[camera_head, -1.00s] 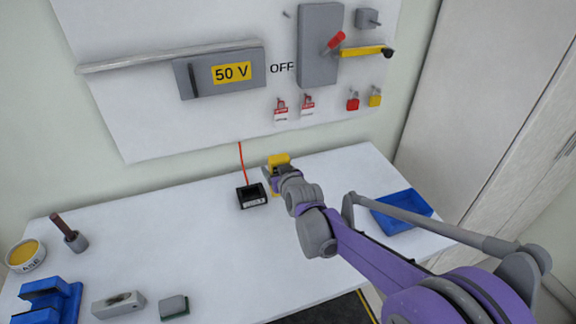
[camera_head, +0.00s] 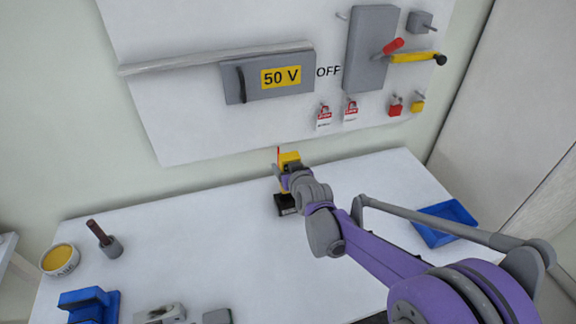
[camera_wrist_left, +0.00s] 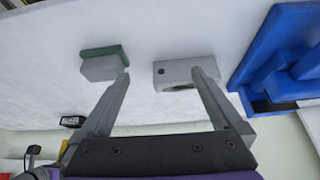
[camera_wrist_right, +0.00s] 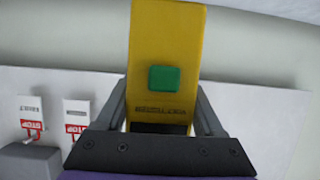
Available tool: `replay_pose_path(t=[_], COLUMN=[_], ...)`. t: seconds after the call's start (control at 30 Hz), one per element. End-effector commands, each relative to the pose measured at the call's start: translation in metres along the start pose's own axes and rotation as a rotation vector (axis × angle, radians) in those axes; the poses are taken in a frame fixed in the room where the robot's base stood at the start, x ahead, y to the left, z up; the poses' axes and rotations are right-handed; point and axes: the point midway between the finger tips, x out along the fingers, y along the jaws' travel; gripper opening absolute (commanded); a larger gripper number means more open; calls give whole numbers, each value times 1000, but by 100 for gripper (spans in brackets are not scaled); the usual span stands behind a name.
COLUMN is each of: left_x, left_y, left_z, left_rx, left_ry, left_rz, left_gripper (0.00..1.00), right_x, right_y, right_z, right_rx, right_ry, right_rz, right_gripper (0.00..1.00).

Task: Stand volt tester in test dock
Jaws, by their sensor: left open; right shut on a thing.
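The volt tester is a yellow block (camera_head: 290,158) with a green square on its face, seen closely in the right wrist view (camera_wrist_right: 165,40). My right gripper (camera_head: 284,174) is shut on it and holds it upright. The black test dock (camera_head: 287,205) is on the table just below the gripper, partly hidden by it. I cannot tell whether the tester touches the dock. The dock also shows small in the left wrist view (camera_wrist_left: 73,121). My left gripper (camera_wrist_left: 162,78) is open and empty, and is outside the head view.
A blue tray (camera_head: 440,224) lies right. The panel (camera_head: 190,130) rises behind.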

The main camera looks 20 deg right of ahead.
Motion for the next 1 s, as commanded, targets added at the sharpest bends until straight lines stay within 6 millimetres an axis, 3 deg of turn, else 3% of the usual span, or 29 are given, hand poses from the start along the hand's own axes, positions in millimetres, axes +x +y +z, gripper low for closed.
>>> replay_pose_path(t=[0.37, 1.0], left_x=[1, 15], left_y=[0, 0], left_z=[1, 14], left_rx=[0, 0], left_ry=[-1, -11], left_rz=[0, 0], left_gripper=[100, 100], right_x=[1, 10], right_y=[0, 0], right_z=[2, 24], right_rx=[0, 1], right_ry=[0, 0], right_rz=[0, 0], right_gripper=[5, 5])
